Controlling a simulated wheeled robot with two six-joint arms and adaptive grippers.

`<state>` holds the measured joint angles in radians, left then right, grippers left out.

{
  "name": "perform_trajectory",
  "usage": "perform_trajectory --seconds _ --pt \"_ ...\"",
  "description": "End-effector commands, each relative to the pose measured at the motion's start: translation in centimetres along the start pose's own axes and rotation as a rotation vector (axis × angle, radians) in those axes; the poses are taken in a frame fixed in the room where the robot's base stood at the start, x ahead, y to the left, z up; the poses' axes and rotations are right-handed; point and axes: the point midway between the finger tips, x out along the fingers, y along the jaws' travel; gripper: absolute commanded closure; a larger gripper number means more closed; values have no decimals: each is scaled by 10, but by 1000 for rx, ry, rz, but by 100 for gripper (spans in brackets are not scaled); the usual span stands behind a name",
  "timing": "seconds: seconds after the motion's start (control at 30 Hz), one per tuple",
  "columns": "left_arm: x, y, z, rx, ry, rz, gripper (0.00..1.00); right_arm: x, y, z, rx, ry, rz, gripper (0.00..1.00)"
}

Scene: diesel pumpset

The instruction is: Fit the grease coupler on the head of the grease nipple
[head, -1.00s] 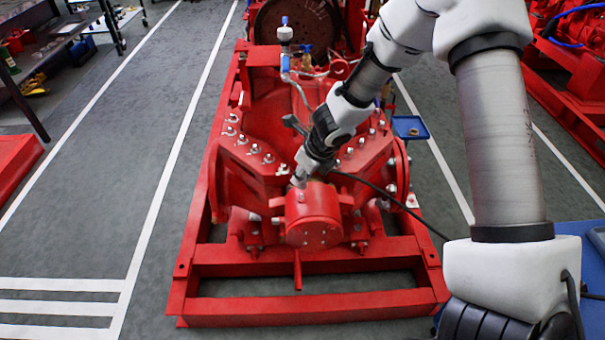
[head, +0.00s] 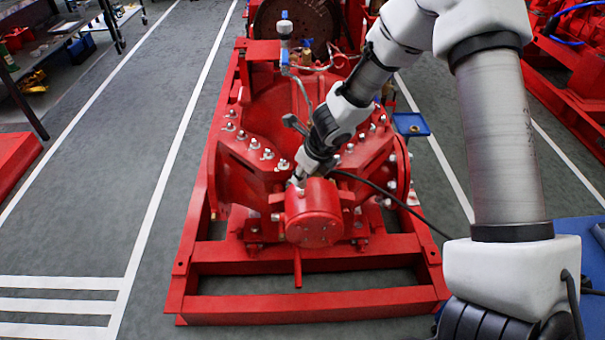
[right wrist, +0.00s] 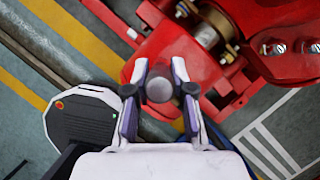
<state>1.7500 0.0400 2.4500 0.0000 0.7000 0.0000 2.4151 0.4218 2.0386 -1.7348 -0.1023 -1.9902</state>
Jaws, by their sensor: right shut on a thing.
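My right gripper (head: 297,181) is just above and behind the red cylindrical housing (head: 313,215) at the front of the pumpset. In the right wrist view its two fingers (right wrist: 160,84) are shut on a round grey piece, the grease coupler (right wrist: 159,90), seen end-on. In the head view the coupler is too small to make out. A dark hose (head: 385,187) runs from near the gripper to the lower right. I cannot make out the grease nipple for certain; the gripper and coupler may hide it. I cannot tell whether the coupler touches anything. My left gripper is not in view.
The red base frame (head: 300,306) surrounds the pump's front. Studs with nuts (head: 255,144) stand on the casing close to my right wrist. A valve with a blue cap (head: 284,27) rises behind. A blue tray (head: 411,124) sits at right. The floor (head: 95,215) at left is clear.

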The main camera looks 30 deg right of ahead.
Motion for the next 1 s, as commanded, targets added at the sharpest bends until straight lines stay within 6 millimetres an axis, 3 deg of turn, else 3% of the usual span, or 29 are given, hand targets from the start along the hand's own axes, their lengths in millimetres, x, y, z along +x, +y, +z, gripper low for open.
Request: perform_trajectory --seconds 1.0 --pt "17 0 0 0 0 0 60 16 0 -7 0 0 0 100"
